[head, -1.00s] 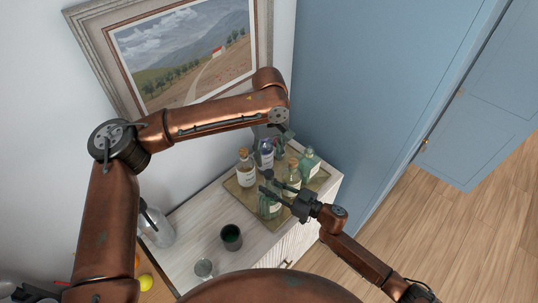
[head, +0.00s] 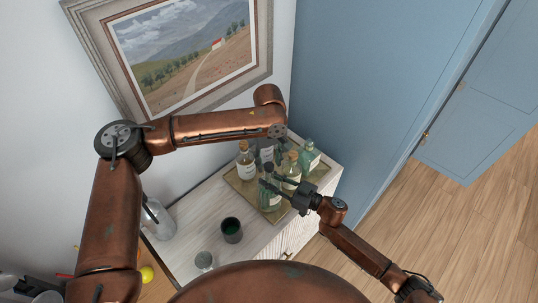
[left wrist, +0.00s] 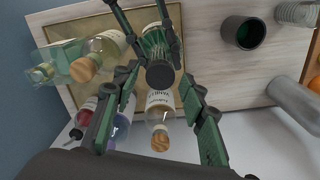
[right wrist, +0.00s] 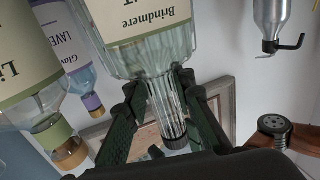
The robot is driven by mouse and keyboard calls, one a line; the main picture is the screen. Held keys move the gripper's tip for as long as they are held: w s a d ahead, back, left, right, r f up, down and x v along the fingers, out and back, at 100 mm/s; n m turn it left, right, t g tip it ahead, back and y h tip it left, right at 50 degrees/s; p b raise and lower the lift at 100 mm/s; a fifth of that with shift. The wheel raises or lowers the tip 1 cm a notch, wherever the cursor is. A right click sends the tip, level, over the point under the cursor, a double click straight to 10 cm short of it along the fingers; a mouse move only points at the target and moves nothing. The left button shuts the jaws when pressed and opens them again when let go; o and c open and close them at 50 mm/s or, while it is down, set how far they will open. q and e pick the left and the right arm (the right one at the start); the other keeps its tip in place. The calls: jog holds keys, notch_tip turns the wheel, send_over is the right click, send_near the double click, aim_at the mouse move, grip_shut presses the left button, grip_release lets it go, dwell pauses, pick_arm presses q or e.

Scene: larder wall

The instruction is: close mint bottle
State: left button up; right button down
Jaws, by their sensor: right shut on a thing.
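The mint bottle (head: 270,199) is green glass with a dark cap and stands at the front of the tray (head: 236,183). In the right wrist view its label (right wrist: 150,15) reads "Brindmere" and is partly cut off. In the head view the left fingers are partly hidden among bottles.
Corked bottles crowd the tray: a vanilla one (head: 246,165), a pale green one (head: 310,156) and others close to my left fingers. A dark cup (head: 232,230), a clear glass (head: 204,260) and a grey metal bottle (head: 160,222) stand left on the cabinet. The wall is behind.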

pick_arm(q)
jog(key=shift+f, duration=0.4)
jog(key=shift+c, duration=0.2)
grip_shut()
